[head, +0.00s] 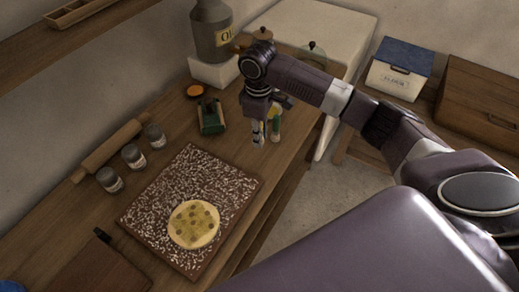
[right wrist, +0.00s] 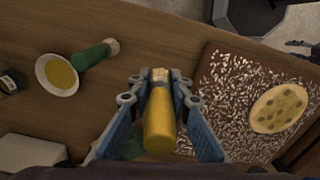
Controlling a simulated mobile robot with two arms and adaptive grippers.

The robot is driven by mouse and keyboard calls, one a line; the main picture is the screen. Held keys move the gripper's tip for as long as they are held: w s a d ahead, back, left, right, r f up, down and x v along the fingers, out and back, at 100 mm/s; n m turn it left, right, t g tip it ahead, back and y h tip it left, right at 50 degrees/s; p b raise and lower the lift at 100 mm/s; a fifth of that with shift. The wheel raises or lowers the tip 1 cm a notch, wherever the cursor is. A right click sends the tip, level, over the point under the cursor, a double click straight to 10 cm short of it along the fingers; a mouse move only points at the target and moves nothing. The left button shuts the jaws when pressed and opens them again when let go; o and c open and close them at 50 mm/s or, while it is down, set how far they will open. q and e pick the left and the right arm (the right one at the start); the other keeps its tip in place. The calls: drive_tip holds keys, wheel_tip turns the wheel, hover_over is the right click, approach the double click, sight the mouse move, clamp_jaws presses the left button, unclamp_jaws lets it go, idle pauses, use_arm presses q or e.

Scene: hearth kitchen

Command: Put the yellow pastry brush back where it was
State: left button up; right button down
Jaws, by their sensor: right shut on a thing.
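The yellow pastry brush (right wrist: 158,122) is between the fingers of my right gripper (right wrist: 158,95), which is shut on its handle. In the right wrist view its pale bristle end points away from the camera. In the head view my right gripper (head: 258,122) hangs over the right part of the wooden counter, and only a little of the yellow brush shows at the fingertips. A green-handled brush (right wrist: 92,55) lies beside a white dish of yellow liquid (right wrist: 58,75). My left gripper is not in view.
A speckled board (head: 150,205) with a round dough (head: 193,223) lies on the counter (head: 165,112). A rolling pin (head: 107,150) and several jars (head: 133,156) stand left of it. An oil can (head: 211,30) stands on a white block behind. The counter's front edge drops to the floor.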

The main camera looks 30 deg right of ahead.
sight(260, 158)
wheel_tip(260, 158, down, 4)
drive_tip(key=shift+r, duration=0.15)
wheel_tip(260, 158, down, 3)
drive_tip(key=shift+f+p, duration=0.15)
drive_tip(key=shift+p, duration=0.35)
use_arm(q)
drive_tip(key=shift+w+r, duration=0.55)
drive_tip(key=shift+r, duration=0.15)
use_arm(e)
drive_tip(key=shift+f, duration=0.55)
drive_tip(key=shift+f, duration=0.15)
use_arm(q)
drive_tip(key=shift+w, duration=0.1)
use_arm(e)
drive_tip(key=c, duration=1.8)
unclamp_jaws()
drive_tip(key=shift+o, duration=0.2)
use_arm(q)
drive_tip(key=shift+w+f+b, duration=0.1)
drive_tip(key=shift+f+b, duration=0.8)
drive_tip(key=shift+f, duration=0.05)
use_arm(e)
wheel_tip(260, 158, up, 12)
drive_tip(key=shift+w+a+r, duration=0.1)
drive_tip(key=shift+r, duration=0.1)
drive_tip(key=shift+f, duration=0.1)
